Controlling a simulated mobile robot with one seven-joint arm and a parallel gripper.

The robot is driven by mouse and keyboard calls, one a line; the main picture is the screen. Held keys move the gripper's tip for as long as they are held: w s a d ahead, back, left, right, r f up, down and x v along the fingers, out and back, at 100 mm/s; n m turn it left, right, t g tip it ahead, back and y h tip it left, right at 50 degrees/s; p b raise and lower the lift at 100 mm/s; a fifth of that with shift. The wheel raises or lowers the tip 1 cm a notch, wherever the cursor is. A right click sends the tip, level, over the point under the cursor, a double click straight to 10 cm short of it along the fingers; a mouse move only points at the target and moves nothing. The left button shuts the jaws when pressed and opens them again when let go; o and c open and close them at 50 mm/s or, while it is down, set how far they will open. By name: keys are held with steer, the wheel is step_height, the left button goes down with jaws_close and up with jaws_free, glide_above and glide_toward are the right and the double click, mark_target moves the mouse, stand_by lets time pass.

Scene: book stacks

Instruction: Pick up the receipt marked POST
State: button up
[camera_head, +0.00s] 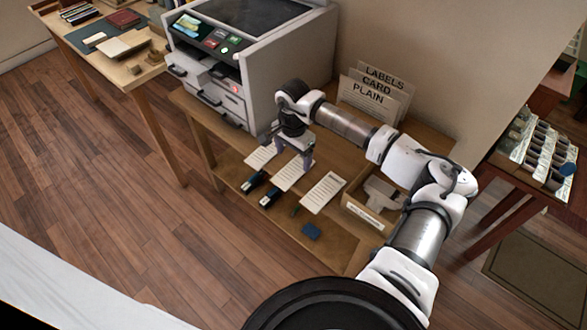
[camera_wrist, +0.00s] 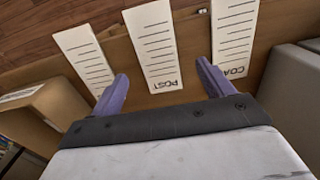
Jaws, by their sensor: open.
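The receipt marked POST (camera_wrist: 153,45) is a white lined slip in the middle of the wrist view, its lettering upside down. It lies flat on the wooden table and is the middle of three slips in the head view (camera_head: 293,177). My gripper (camera_wrist: 164,84) is open and empty, its two purple fingers apart on either side of the POST end. In the head view my gripper (camera_head: 294,158) is over the far end of the middle slip. The gap between fingertips and paper is hard to judge.
A slip starting COA (camera_wrist: 233,35) lies right of POST, and another slip (camera_wrist: 83,55) lies left. A large printer (camera_head: 255,60) stands left of my gripper. A wooden tray (camera_head: 363,213) is to the right. Small dark items (camera_head: 311,231) lie near the front edge.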

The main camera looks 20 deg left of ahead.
mark_target(294, 170)
steer(key=shift+s+d+f+p, duration=0.15)
steer(key=shift+f+p, duration=0.6)
steer(key=shift+f, duration=1.45)
steer(key=c, duration=1.1)
steer(key=shift+o, duration=0.2)
steer(key=shift+r, duration=0.1)
